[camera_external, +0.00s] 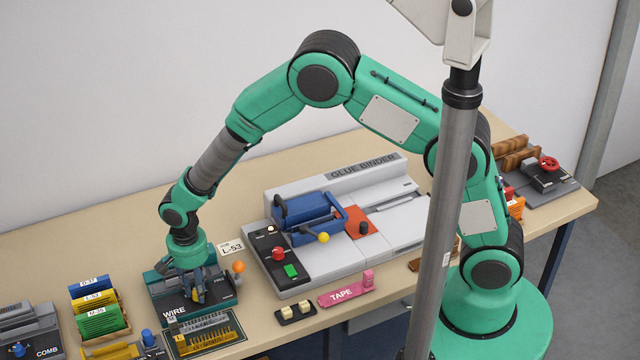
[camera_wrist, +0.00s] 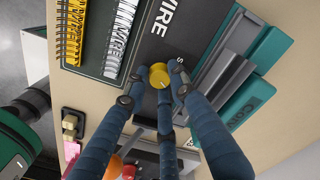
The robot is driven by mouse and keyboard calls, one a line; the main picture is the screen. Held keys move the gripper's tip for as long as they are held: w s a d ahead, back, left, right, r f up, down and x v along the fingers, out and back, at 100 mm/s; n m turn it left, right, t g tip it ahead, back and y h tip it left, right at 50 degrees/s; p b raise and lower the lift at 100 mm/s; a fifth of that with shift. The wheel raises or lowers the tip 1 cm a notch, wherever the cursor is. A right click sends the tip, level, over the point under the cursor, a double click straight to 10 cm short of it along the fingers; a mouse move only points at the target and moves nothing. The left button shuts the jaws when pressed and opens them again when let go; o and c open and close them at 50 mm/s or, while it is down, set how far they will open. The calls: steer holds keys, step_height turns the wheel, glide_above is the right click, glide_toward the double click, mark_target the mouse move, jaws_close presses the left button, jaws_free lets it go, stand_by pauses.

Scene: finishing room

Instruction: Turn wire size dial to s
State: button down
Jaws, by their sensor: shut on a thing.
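The wire machine (camera_external: 160,288) is a dark and teal unit marked WIRE near the front of the bench. Its black panel (camera_wrist: 190,30) fills the upper middle of the wrist view. A round yellow dial (camera_wrist: 160,76) sits on this panel, with a white letter, apparently S, just to its right. My gripper (camera_external: 198,293) points down over the machine. In the wrist view, the blue fingers of my gripper (camera_wrist: 161,85) are closed around the dial. The fingers partly cover the dial and nearby markings. I cannot tell which way the dial points.
A rack of wire combs (camera_external: 207,333) lies in front of the machine. An orange ball knob (camera_external: 239,267) stands at its right. The glue binder (camera_external: 300,273) is farther right, with a pink tape block (camera_external: 345,290) in front. Coloured books (camera_external: 97,310) stand at left.

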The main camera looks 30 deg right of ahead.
steer(key=n, duration=0.4)
steer(key=shift+n, duration=0.3)
steer(key=n, duration=0.4)
steer(key=shift+n+p, duration=0.3)
steer(key=shift+p, duration=0.1)
steer(key=n, duration=0.4)
steer(key=shift+n, duration=2.4)
steer(key=c, duration=1.5)
jaws_free()
steer(key=shift+o, duration=0.2)
steer(key=shift+r, duration=0.1)
step_height(320, 180, up, 12)
